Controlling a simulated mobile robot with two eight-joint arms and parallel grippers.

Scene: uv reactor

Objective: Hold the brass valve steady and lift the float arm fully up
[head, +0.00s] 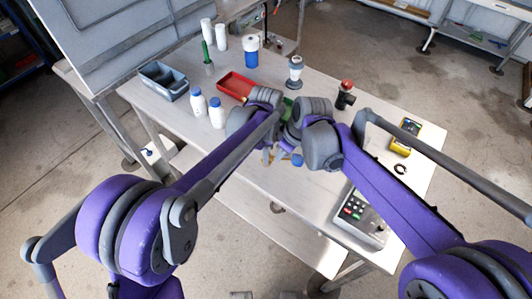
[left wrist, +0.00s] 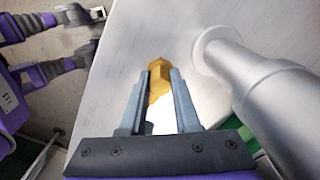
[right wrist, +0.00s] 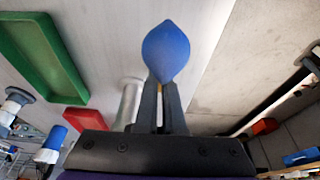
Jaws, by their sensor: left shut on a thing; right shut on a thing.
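The brass valve (left wrist: 158,76) shows in the left wrist view between the fingers of my left gripper (left wrist: 160,86), which is shut on it. In the right wrist view, the blue float (right wrist: 167,52) stands just beyond the fingertips of my right gripper (right wrist: 161,88). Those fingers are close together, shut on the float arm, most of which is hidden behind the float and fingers. In the head view the blue float (head: 297,160) shows near the table's front edge, below my two wrists. The wrists hide most of the valve there.
A pale cylinder (left wrist: 270,85) stands close on the right in the left wrist view. On the table (head: 225,148) are a red tray (head: 234,86), white bottles (head: 216,112), a grey bin (head: 165,82), a yellow meter (head: 405,138) and a control box (head: 358,215).

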